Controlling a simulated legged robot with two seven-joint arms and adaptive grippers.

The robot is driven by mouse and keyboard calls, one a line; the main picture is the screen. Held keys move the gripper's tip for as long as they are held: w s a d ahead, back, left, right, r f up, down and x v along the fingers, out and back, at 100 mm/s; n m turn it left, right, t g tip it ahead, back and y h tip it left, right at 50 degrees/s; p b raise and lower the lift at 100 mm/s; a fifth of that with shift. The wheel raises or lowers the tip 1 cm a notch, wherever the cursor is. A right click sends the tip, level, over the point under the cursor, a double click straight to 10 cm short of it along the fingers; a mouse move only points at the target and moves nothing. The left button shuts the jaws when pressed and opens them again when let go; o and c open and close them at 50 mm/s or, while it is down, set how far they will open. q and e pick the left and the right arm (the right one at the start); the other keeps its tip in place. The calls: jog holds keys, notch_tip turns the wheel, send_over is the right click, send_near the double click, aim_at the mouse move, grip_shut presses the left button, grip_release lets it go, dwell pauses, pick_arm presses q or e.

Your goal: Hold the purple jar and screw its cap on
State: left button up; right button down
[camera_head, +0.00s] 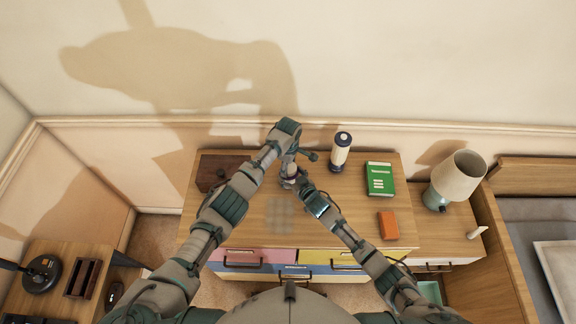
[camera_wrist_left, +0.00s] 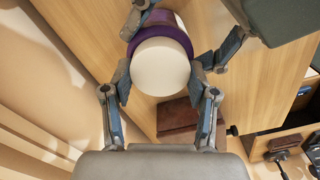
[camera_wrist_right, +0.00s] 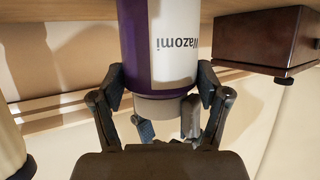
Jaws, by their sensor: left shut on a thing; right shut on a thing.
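The purple jar (camera_wrist_right: 132,45), with a white label, stands upright on the wooden dresser; the right wrist view shows it upside down. Its pale cap (camera_wrist_left: 163,68) sits on the jar's mouth, with no clear gap in the right wrist view (camera_wrist_right: 163,108). I cannot tell how tight it is. My left gripper (camera_wrist_left: 160,82) comes from above and is shut on the cap. My right gripper (camera_wrist_right: 160,80) is shut on the jar's upper body from the side. In the head view the jar (camera_head: 289,171) is small and partly hidden by both grippers.
A dark wooden box (camera_head: 217,170) is left of the jar. A pale cylinder with a dark top (camera_head: 340,154) stands behind to the right. A green book (camera_head: 380,179), an orange block (camera_head: 388,225) and a lamp (camera_head: 456,178) are farther right. The dresser front (camera_head: 270,213) is clear.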

pick_arm(q)
jog(key=m, duration=0.5)
jog(key=shift+w+f, duration=0.1)
pick_arm(e)
jog(key=shift+d+f, duration=0.15)
pick_arm(q)
jog(key=m, duration=0.5)
jog(key=shift+w, duration=0.1)
jog(key=m, duration=0.3)
jog(key=shift+d, duration=0.1)
jog(key=m, duration=0.7)
jog(key=shift+w+d+m, duration=0.1)
jog(key=shift+m, duration=0.3)
jog(key=m, duration=0.4)
jog(key=shift+m, duration=0.4)
jog(key=m, duration=0.2)
jog(key=shift+m, duration=0.4)
pick_arm(e)
jog(key=shift+s, duration=0.1)
pick_arm(q)
jog(key=o, duration=1.4)
jog(key=shift+d, duration=0.1)
jog(key=shift+c, duration=0.2)
jog(key=shift+d, duration=0.1)
